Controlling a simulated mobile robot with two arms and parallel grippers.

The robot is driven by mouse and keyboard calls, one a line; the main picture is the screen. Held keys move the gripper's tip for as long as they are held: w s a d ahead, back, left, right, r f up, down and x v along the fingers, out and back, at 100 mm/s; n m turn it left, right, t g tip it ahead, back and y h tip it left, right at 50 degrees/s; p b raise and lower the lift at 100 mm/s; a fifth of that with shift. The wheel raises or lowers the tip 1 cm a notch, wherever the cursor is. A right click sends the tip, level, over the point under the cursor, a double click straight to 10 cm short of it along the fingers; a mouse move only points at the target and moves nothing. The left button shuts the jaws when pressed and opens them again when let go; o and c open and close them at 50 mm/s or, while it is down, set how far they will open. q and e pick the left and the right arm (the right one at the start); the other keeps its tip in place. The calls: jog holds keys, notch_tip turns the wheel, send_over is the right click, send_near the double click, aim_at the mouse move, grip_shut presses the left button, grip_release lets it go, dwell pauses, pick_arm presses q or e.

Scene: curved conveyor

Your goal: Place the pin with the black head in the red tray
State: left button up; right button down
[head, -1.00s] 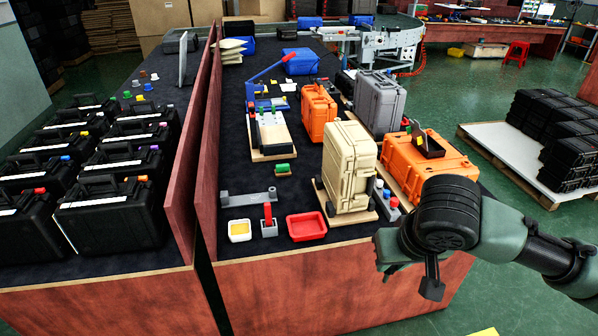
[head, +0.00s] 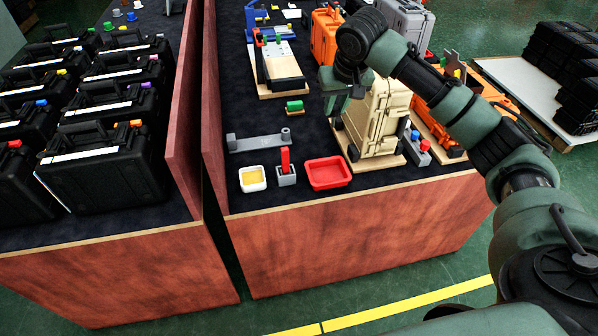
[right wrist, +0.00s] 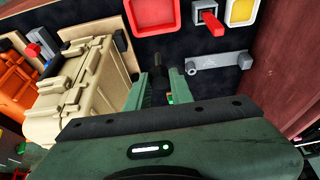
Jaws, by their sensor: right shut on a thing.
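The red tray (head: 328,184) lies near the table's front edge in the head view, and its inside looks empty. It also shows at the top of the right wrist view (right wrist: 152,30). My right gripper (head: 338,98) is over the table, behind the tray and beside the beige case. In the right wrist view its fingers (right wrist: 160,88) are shut on a dark piece, the pin with the black head (right wrist: 159,66). The pin's lower part is mostly hidden by the fingers and wrist. My left gripper is not in view.
The beige case (head: 380,120) stands just right of the gripper. A grey block with a red pin (head: 286,178) and a white tray with yellow inside (head: 252,179) are left of the red tray. A grey bar (head: 258,142) lies behind them. A wooden partition (head: 212,110) borders the table's left.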

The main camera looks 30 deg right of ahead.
notch_tip(320, 180, down, 20)
jog(key=shift+w+d+p, duration=0.1)
jog(key=shift+p, duration=0.5)
jog(key=c, duration=1.2)
grip_release()
jog(key=shift+f, duration=0.1)
jog(key=shift+c, duration=0.2)
jog(key=v, duration=1.2)
